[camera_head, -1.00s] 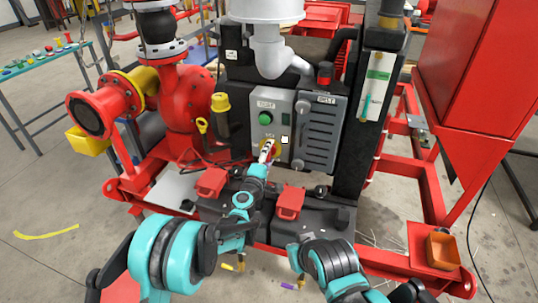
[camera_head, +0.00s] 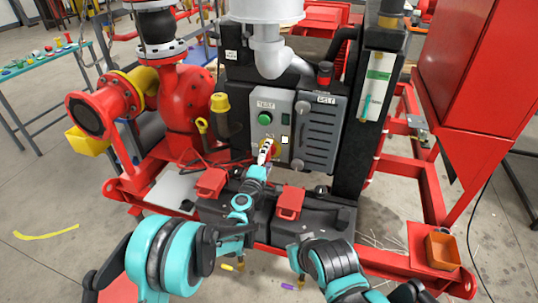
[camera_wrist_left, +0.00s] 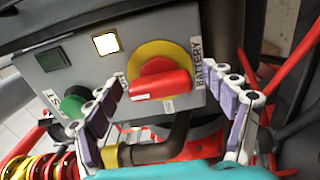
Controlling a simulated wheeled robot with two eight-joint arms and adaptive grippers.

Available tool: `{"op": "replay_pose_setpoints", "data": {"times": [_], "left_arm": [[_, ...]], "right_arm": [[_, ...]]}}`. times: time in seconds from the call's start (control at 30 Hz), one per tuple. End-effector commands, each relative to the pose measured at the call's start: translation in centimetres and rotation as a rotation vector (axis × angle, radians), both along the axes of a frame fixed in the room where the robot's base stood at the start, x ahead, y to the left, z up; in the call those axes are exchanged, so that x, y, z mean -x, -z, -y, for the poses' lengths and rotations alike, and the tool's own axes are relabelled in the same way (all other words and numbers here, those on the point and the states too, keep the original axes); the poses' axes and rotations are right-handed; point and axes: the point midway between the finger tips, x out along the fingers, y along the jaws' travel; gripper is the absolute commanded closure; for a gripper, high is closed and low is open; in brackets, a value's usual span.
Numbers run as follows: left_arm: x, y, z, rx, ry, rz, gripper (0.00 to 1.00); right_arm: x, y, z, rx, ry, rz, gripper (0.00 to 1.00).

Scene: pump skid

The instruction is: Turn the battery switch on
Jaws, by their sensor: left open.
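The battery switch is a red bar-shaped knob (camera_wrist_left: 162,84) on a yellow round plate (camera_wrist_left: 178,52), beside a "BATTERY" label (camera_wrist_left: 203,66) in the left wrist view. The bar lies nearly level across that picture. My left gripper (camera_wrist_left: 171,82) is open, with one finger on each side of the knob and visible gaps between them. Whether the fingertips reach its depth is hard to tell. In the head view my left gripper (camera_head: 265,151) is in front of the switch and hides most of it. My right gripper is not in view; only part of that arm shows.
The grey panel (camera_head: 274,103) also carries a green button (camera_head: 265,118) and a bright white square lamp (camera_head: 285,140). A grey louvred box (camera_head: 318,130) stands close on the right. Black batteries with red caps (camera_head: 290,202) lie below. A red pump (camera_head: 190,100) stands left.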

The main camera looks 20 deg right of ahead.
Motion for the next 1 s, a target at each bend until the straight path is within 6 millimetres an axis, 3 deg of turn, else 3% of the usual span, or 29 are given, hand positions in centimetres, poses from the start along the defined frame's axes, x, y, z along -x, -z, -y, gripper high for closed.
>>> {"op": "replay_pose_setpoints", "data": {"times": [0.5, 0.7, 1.0], "left_arm": [[8.2, 0.0, -5.6, 0.000, -0.001, 0.000, 0.17], [9.2, 0.0, -6.3, -0.001, 0.000, 0.001, 0.17], [9.3, 0.0, -6.3, 0.000, 0.000, 0.000, 0.17]], "right_arm": [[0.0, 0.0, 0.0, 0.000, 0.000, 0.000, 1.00], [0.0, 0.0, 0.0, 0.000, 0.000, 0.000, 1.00], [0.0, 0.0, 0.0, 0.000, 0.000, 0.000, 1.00]]}}
